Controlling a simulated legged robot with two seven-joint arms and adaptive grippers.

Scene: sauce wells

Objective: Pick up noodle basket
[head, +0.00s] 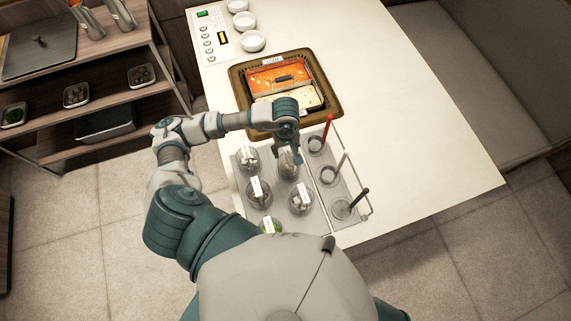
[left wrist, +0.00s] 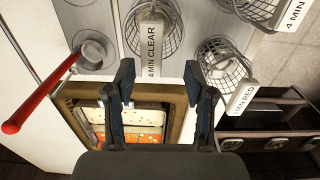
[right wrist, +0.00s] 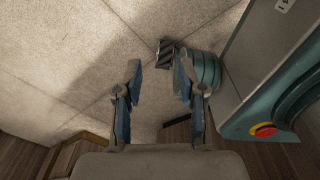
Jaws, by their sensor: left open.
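Several wire noodle baskets with white label handles stand in the metal rack (head: 278,205) at the table's near edge; one noodle basket (head: 258,193) is at its left middle. My left gripper (head: 290,149) is over the rack's far part and partly hides a basket there. In the left wrist view, the left gripper (left wrist: 158,80) is open and empty. The basket labelled "4 MIN CLEAR" (left wrist: 170,35) lies ahead, its label handle lined up between the fingertips. My right gripper (right wrist: 158,78) is open and empty above the floor.
A pot (head: 285,77) with red and pale broth sits behind the rack. Red, white and black ladles stand in the rack's right side; the red ladle (head: 327,130) is nearest the pot. White bowls (head: 252,41) stand at the back. The table's right side (head: 430,150) is clear.

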